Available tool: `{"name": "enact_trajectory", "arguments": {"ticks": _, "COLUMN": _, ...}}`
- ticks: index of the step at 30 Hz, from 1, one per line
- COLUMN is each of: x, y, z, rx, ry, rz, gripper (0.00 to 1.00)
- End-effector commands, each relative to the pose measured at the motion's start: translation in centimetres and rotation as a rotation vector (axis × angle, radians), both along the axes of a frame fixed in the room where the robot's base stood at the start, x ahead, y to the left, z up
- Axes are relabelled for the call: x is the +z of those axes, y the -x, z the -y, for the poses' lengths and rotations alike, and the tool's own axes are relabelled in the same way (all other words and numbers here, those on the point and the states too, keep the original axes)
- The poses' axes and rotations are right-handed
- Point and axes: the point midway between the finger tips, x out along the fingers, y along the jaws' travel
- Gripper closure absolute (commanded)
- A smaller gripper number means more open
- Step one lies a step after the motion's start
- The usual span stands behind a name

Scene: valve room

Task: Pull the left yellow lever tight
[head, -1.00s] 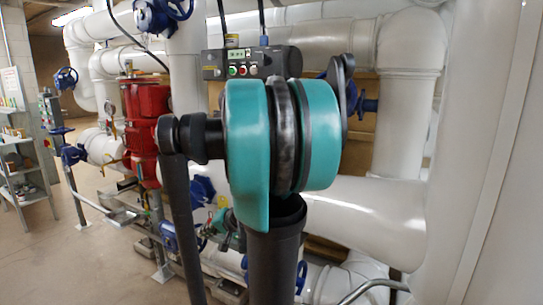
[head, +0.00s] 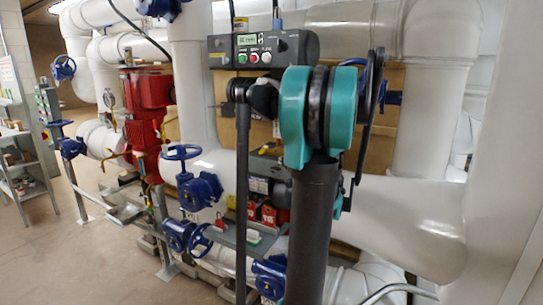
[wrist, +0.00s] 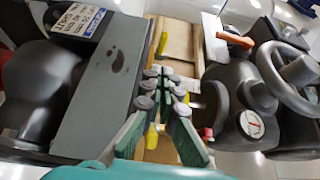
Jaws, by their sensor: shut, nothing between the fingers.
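My gripper (wrist: 166,88) shows in the wrist view, its green-grey fingers together with nothing between them. A narrow yellow piece (wrist: 162,42) lies just beyond the fingertips, in front of a tan board. Another yellow piece (wrist: 152,137) shows beside the left finger, partly covered by it. I cannot tell whether these are one lever or two, or whether the fingers touch either. In the head view my arm hides the gripper. A small yellow piece (head: 264,150) shows there left of my arm, above the dark equipment.
In the wrist view, a grey box (wrist: 105,85) stands close on the left. An orange handle (wrist: 235,39), a round gauge (wrist: 252,124) and a grey handwheel (wrist: 300,72) are on the right. In the head view, blue valves (head: 198,190) and red equipment (head: 148,110) stand left of my arm.

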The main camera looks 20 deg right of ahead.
Motion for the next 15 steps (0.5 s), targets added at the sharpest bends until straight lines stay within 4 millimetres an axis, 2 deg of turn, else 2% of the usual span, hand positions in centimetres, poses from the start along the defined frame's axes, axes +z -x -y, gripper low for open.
{"name": "enact_trajectory", "arguments": {"ticks": 4, "x": 0.0, "y": -0.5, "z": -0.2, "rx": 0.003, "ry": 0.0, "rz": -0.001, "gripper": 1.0}}
{"name": "enact_trajectory", "arguments": {"ticks": 7, "x": 0.0, "y": -1.5, "z": -0.4, "rx": 0.003, "ry": 0.001, "rz": -0.001, "gripper": 1.0}}
{"name": "enact_trajectory", "arguments": {"ticks": 15, "x": 0.0, "y": -6.2, "z": -1.3, "rx": 0.004, "ry": 0.001, "rz": -0.001, "gripper": 1.0}}
